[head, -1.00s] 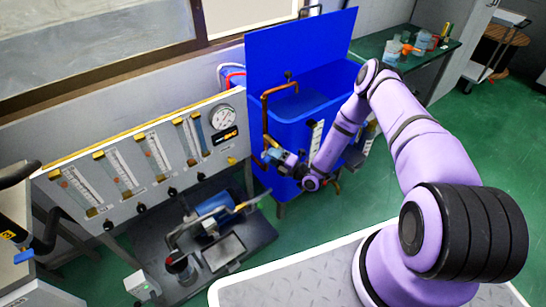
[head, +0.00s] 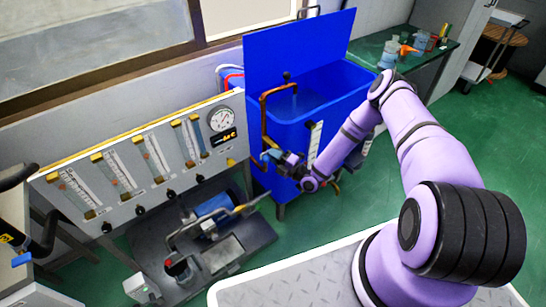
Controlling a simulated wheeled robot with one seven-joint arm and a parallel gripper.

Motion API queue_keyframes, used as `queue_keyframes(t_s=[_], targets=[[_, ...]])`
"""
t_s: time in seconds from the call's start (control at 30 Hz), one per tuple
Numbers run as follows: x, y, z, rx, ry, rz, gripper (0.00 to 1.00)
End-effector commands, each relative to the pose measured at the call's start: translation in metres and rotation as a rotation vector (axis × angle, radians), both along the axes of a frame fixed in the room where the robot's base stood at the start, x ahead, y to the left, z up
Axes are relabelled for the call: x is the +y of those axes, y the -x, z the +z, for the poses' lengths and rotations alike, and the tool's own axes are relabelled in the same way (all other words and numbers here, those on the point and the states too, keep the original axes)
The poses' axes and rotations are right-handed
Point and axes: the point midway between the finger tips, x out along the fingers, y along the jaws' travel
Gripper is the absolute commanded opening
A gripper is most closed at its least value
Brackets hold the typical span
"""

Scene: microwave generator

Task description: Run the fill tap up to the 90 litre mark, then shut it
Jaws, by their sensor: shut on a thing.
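The blue tank (head: 345,85) stands in the middle with its tall blue back panel (head: 298,50) upright. A copper fill pipe (head: 265,118) runs up its left side and bends over the rim. A paler streak (head: 294,104) shows inside the tank below the pipe's outlet; I cannot tell the water level. A white scale strip (head: 315,142) is on the tank's front; its marks are too small to read. My gripper (head: 271,156) is at the low end of the copper pipe, shut on what appears to be the tap handle, which is mostly hidden by the fingers.
A panel of flow tubes (head: 140,165) with a round gauge (head: 222,118) stands to the left. A pump on a dark base (head: 212,235) is on the floor below it. A green bench (head: 400,52) with containers is at the back right. Green floor is open at right.

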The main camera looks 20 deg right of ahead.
Motion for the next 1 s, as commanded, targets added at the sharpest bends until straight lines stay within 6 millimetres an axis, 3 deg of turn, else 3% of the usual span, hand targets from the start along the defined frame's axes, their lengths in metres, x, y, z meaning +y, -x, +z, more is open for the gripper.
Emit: queue_keyframes(t_s=[0.03, 0.57, 0.6, 0.67, 1.0], targets=[[0.0096, 0.008, -0.0011, 0.023, -0.041, 0.019, 0.0], [0.0108, 0.0076, 0.0041, 0.05, -0.13, 0.027, 0.0], [0.0107, 0.0077, 0.0041, 0.05, -0.13, 0.027, 0.21], [0.0107, 0.0076, 0.0042, 0.049, -0.129, 0.026, 0.34], [0.0043, 0.0055, 0.0046, 0.044, -0.125, 0.015, 0.36]])
